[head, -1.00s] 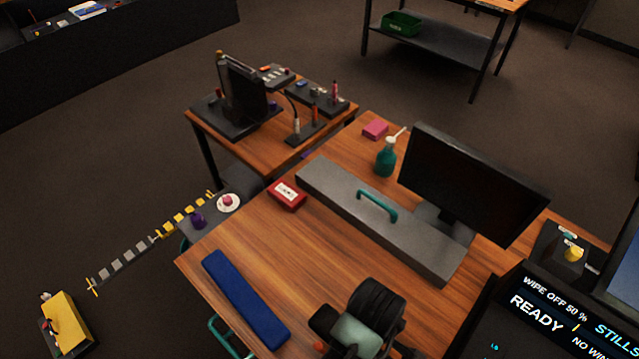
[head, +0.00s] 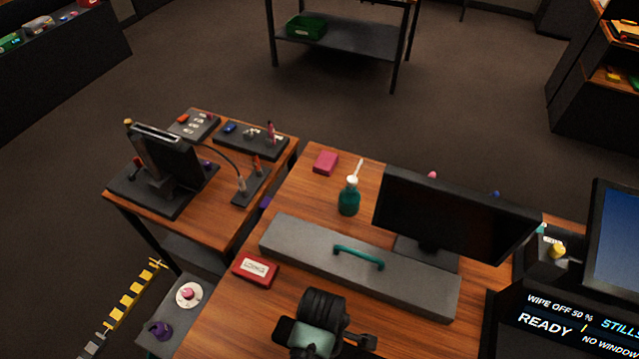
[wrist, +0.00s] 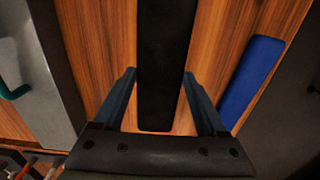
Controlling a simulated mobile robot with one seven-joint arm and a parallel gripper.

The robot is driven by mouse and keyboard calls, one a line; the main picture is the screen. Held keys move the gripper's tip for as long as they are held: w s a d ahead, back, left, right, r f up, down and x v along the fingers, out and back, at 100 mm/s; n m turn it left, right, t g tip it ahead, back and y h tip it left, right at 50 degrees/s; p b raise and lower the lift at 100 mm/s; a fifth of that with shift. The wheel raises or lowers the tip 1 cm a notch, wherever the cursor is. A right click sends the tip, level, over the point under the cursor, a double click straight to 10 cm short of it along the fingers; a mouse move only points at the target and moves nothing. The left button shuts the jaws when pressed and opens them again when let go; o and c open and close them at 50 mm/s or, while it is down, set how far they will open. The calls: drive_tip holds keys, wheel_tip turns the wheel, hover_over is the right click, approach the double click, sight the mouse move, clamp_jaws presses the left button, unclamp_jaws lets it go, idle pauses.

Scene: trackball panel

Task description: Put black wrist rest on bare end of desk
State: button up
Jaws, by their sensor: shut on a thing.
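The black wrist rest (wrist: 163,45) is a long dark bar between the fingers of my gripper (wrist: 160,78) in the wrist view. My gripper is shut on it, over the wooden desk (wrist: 108,35). I cannot tell how far the rest is above the desk top. In the head view my dark wrist hides the fingers and the rest. The desk also shows in the head view (head: 230,318), with some bare wood at its near left part.
A blue bar (wrist: 250,75) lies on the desk, right in the wrist view. A grey bar (head: 300,247) with a teal handle (head: 358,257) crosses the desk. A red box (head: 255,272), green bottle (head: 349,197), pink block (head: 326,162) and monitor (head: 450,215) are near it.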

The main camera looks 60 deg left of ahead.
drive_tip(key=shift+f, duration=3)
drive_tip(key=shift+f, duration=0.1)
drive_tip(key=o, duration=1.4)
drive_tip(key=shift+o, duration=0.2)
wheel_tip(320, 180, up, 12)
drive_tip(key=shift+r+p, duration=0.15)
drive_tip(key=shift+p, duration=0.2)
